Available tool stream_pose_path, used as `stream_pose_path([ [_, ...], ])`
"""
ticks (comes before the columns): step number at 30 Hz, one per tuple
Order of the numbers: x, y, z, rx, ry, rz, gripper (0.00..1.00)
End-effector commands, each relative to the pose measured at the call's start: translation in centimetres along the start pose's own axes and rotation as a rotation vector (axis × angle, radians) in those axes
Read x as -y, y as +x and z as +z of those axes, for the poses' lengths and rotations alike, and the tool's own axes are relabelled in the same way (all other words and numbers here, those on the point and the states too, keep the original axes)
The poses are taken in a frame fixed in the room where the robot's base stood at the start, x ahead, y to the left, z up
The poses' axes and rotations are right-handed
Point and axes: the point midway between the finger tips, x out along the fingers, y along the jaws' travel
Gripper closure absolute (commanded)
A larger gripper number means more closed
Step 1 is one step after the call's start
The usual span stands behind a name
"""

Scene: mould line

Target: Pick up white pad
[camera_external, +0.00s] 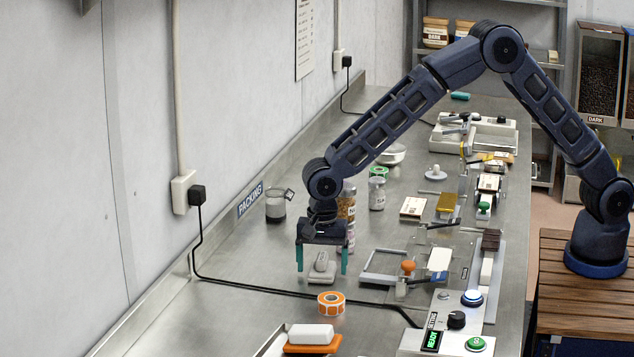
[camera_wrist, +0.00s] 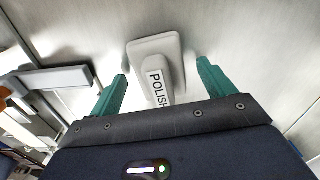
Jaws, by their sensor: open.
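The white pad (camera_external: 320,262), an off-white block with a raised grip, lies on the steel counter below my gripper (camera_external: 321,271). In the wrist view the pad (camera_wrist: 152,47) has a wide base and a narrower top lettered "POLISH", partly cut off by the gripper body. My gripper is open, pointing down, with one teal finger on each side of the pad in both views. Gaps show between the pad and both fingers in the wrist view (camera_wrist: 162,69). I cannot tell how high the fingertips are above the counter.
An orange tape roll (camera_external: 331,302) and a white block (camera_external: 311,334) on an orange base are in front. Jars (camera_external: 346,203) stand just behind my gripper. A grey frame (camera_external: 384,266) with an orange knob lies right. A black cable (camera_external: 250,286) crosses the counter. Wall at left.

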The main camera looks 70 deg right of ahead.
Motion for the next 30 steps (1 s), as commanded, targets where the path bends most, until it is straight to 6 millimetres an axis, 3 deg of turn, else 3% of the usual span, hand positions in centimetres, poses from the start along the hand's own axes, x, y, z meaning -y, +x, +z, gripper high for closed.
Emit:
stream_pose_path([
  [8, 0.0, 0.5, 0.0, 0.0, 0.0, 0.0, 0.18],
  [15, 0.0, 0.5, 0.0, 0.0, 0.0, 0.0, 0.65],
  [16, 0.0, 0.5, 0.0, 0.0, 0.0, 0.0, 0.67],
  [25, 0.0, 0.2, 0.0, 0.0, 0.0, -0.001, 0.67],
  [30, 0.1, -1.7, 0.1, 0.001, 0.0, -0.003, 0.67],
])
